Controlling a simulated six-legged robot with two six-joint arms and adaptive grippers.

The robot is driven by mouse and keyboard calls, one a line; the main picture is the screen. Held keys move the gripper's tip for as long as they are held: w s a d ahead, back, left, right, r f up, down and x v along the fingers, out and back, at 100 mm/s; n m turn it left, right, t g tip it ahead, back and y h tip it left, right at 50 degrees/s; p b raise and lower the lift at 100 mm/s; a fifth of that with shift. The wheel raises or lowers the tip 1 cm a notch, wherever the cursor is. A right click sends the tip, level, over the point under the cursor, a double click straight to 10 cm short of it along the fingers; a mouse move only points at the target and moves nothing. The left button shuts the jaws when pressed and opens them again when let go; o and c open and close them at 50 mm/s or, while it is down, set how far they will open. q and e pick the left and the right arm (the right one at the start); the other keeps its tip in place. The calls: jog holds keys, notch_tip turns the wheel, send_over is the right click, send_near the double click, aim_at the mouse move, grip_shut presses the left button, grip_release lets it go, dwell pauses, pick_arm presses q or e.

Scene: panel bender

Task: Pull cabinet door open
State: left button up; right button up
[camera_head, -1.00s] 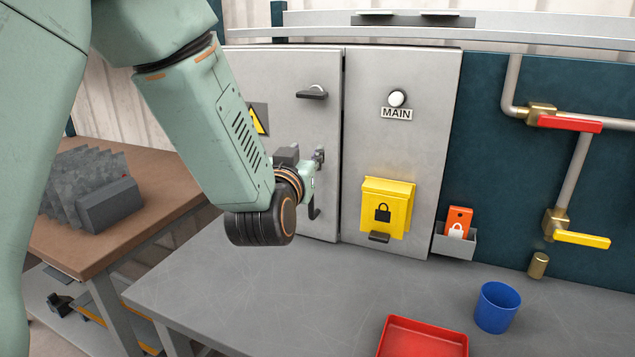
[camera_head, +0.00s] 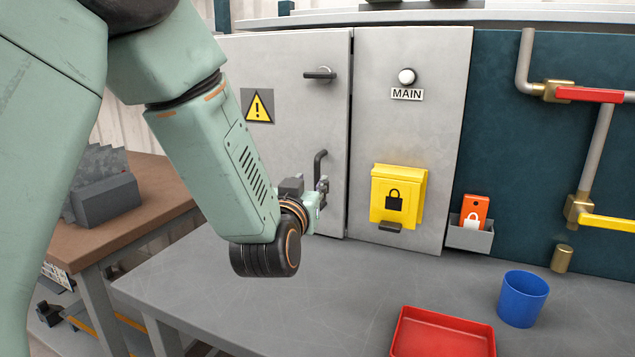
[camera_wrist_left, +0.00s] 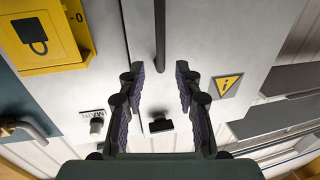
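The grey cabinet door (camera_head: 285,95) stands left of the MAIN panel and looks closed, with a thin dark seam along its right edge. It carries a dark latch lever (camera_head: 320,74) lying level and a vertical dark handle (camera_head: 319,160) lower down. My left gripper (camera_head: 320,192) is in front of the handle's lower part, hiding it. In the left wrist view, my left gripper (camera_wrist_left: 158,75) is open, fingers apart. The handle (camera_wrist_left: 160,35) ends between the fingertips in that picture; I cannot tell how deep. The latch lever (camera_wrist_left: 161,125) shows there too. My right gripper is out of view.
The grey table (camera_head: 270,310) below holds a red tray (camera_head: 440,335) and a blue cup (camera_head: 523,298). Pipes with valves (camera_head: 590,95) are at right.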

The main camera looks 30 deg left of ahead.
aim_at(316, 173)
pick_arm(q)
jog(key=x, duration=0.6)
jog(key=shift+w+a, duration=0.15)
jog(key=shift+w, duration=0.6)
jog(key=shift+a, duration=0.1)
grip_shut()
